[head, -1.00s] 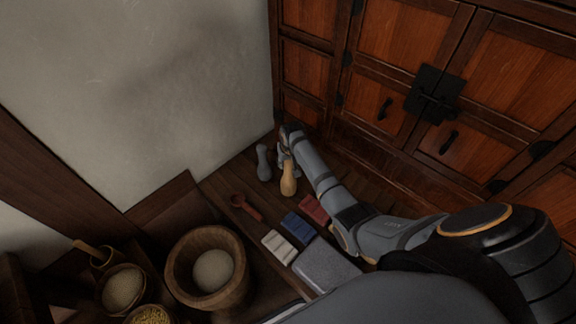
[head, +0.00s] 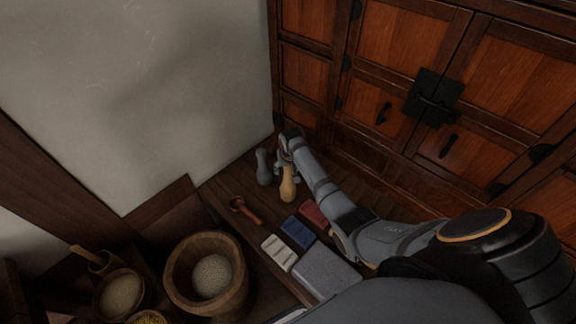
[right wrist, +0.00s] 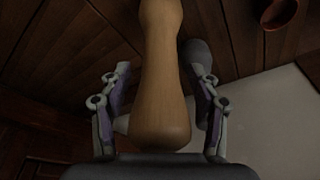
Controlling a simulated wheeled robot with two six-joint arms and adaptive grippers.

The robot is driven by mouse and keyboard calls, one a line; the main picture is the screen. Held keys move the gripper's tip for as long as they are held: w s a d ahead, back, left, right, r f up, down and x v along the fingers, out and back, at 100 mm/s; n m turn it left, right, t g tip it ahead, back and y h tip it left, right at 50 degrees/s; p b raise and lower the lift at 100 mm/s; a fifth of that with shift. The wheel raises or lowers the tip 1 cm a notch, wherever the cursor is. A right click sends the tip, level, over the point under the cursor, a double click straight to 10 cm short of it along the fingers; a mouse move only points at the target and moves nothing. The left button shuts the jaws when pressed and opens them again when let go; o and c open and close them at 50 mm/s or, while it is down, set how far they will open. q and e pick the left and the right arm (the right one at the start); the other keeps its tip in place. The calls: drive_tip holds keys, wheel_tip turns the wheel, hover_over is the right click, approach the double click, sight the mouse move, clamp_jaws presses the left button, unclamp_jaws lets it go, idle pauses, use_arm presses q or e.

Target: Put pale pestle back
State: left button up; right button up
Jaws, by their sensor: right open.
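The pale pestle (head: 288,187) is a light wooden piece with rounded ends and a narrower middle. It appears to stand upright on the dark wooden bench. It also fills the middle of the right wrist view (right wrist: 163,75). My right gripper (head: 289,170) is at the pestle's end, open, with one finger on each side. In the right wrist view the fingers (right wrist: 163,92) show gaps to the pestle on both sides. My left gripper is not in view.
A grey pestle (head: 263,167) stands close to the left. A red-brown spoon (head: 246,210), red (head: 314,214), blue (head: 298,232) and pale (head: 279,252) blocks and a grey slab (head: 326,272) lie nearer. A wooden mortar (head: 179,290) stands at lower left. Cabinet (head: 400,100) and wall (head: 140,90) border the bench.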

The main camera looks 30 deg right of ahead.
drive_tip(key=p+v, duration=0.2)
drive_tip(key=v, duration=0.9)
drive_tip(key=shift+s+r, duration=0.25)
drive_tip(key=shift+r, duration=0.15)
drive_tip(key=shift+r+p, duration=0.1)
drive_tip(key=shift+p, duration=0.3)
